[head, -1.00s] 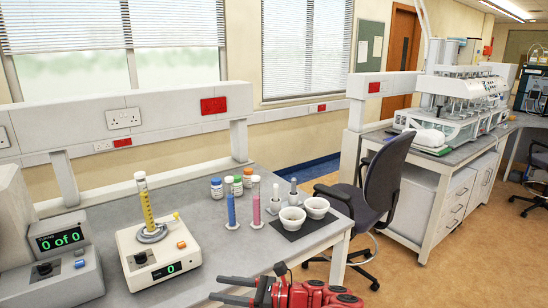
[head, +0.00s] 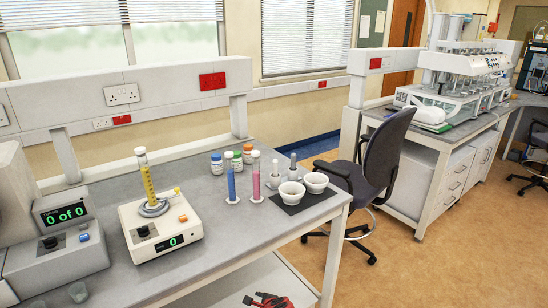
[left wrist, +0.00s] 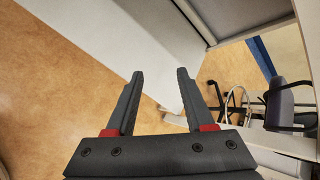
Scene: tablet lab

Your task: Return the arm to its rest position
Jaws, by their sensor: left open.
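My left gripper (left wrist: 160,74) shows in the left wrist view with its two dark fingers spread apart. Nothing is between the fingers. It is over the tan floor, beside a long white panel, clear of the bench top. In the head view only a small red and black piece of my arm shows at the bottom edge, below the front edge of the grey bench (head: 240,255). I cannot tell its jaws there. My right gripper is in neither view.
On the bench stand a tapping device with a yellow-filled cylinder (head: 147,180), several small bottles (head: 217,163), blue and pink cylinders, and two white mortars (head: 291,193) on a dark mat. An office chair (head: 383,165) stands right of the bench. The floor (head: 400,265) beside it is open.

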